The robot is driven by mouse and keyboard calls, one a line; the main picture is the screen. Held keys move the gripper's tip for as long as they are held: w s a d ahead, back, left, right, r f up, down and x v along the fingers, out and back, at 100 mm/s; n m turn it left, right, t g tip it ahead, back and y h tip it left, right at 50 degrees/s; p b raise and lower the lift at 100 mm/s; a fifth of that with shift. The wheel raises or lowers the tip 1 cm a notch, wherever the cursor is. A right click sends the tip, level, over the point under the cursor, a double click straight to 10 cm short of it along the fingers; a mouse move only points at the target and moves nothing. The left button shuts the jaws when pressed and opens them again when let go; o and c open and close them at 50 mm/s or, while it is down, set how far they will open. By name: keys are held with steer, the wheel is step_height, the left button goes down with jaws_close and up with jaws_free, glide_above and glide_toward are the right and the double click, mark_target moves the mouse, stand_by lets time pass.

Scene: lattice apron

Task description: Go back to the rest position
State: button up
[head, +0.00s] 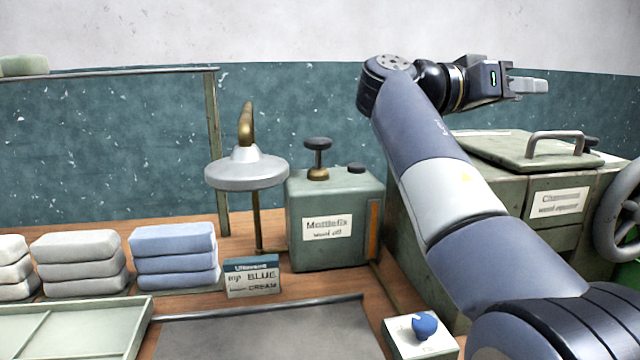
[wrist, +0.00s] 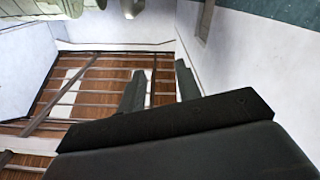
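My gripper (head: 535,87) is raised at the upper right in the head view, in front of the wall and above the level of the green cabinet. It points to the right. In the wrist view my gripper (wrist: 160,84) shows two dark fingers standing apart, with nothing between them. The wrist camera looks out at pale walls and a brown slatted surface (wrist: 95,85). My arm crosses the right half of the head view and hides part of the cabinet.
A green cabinet (head: 480,210) with a handled lid (head: 520,150) stands below my gripper. A Mottlefix can (head: 330,250), a round-plated stand (head: 246,172), a sign (head: 251,278), folded blue cloths (head: 174,255) and grey cloths (head: 78,262) stand left. A blue-knobbed box (head: 405,345) sits in front.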

steer(key=w+d, duration=0.1)
steer(key=d, duration=0.4)
steer(key=w+a+r+n+p, duration=0.2)
steer(key=w+r+n+p, duration=0.6)
steer(key=p, duration=0.8)
steer(key=w+a+f+n+p, duration=0.2)
steer(key=w+n+p, duration=0.5)
steer(key=w+p, duration=0.7)
steer(key=shift+w+f+p, duration=0.35)
steer(key=shift+f+p, duration=0.05)
steer(key=shift+p, duration=0.75)
steer(key=shift+a, duration=0.1)
